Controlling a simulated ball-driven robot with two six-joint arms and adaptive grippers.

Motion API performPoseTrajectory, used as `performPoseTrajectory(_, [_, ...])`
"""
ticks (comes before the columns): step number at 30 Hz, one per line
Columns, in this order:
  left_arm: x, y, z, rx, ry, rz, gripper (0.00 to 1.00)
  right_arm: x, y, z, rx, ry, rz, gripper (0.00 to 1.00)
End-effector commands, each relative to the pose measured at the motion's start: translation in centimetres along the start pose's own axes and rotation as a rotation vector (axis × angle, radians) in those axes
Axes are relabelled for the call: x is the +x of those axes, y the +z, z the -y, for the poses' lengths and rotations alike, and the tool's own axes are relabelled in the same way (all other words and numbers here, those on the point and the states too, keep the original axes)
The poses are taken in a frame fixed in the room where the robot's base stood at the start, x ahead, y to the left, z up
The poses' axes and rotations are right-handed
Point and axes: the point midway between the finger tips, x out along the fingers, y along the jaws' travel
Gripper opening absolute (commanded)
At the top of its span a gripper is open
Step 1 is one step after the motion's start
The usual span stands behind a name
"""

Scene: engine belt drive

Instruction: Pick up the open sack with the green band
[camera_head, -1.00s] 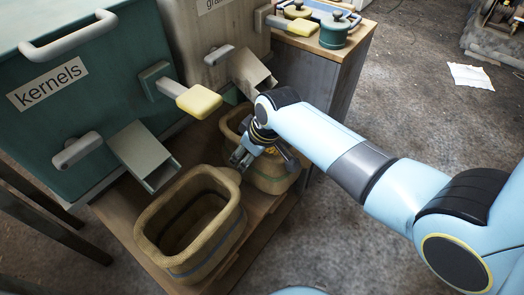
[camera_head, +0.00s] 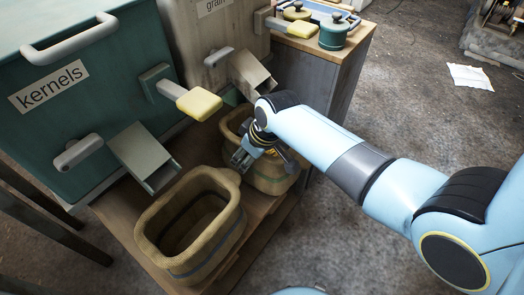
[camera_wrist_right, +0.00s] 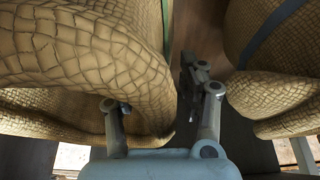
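The sack with the green band (camera_head: 272,182) stands upright on the wooden shelf under the grain bin's chute, partly covered by my right arm. In the right wrist view its woven wall fills the left (camera_wrist_right: 90,70), with a strip of the green band at its edge. My right gripper (camera_head: 243,158) is at this sack's near left rim. In the wrist view the fingers of my right gripper (camera_wrist_right: 160,100) are wide apart. One fingertip is hidden behind the sack's rim; the other lies in the gap between two sacks. Contact is unclear. My left gripper is not in view.
A second open sack with a blue band (camera_head: 192,225) stands close to the left; it also shows in the wrist view (camera_wrist_right: 265,60). Above are the kernels bin (camera_head: 85,100), the grain bin (camera_head: 225,45), chutes and a yellow handle (camera_head: 199,103).

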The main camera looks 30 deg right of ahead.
Motion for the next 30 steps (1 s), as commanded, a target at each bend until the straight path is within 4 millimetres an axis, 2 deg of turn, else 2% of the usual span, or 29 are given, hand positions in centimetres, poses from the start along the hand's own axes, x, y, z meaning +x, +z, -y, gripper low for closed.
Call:
performPoseTrajectory(1, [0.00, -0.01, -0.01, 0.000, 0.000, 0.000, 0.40, 0.00, 0.01, 0.00, 0.000, 0.000, 0.000, 0.33])
performPoseTrajectory(9, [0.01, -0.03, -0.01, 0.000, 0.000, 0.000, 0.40, 0.00, 0.02, 0.02, 0.000, 0.000, 0.000, 0.00])
performPoseTrajectory(30, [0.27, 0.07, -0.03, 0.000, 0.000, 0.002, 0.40, -0.54, -0.45, -0.04, -0.001, 0.002, -0.007, 0.00])
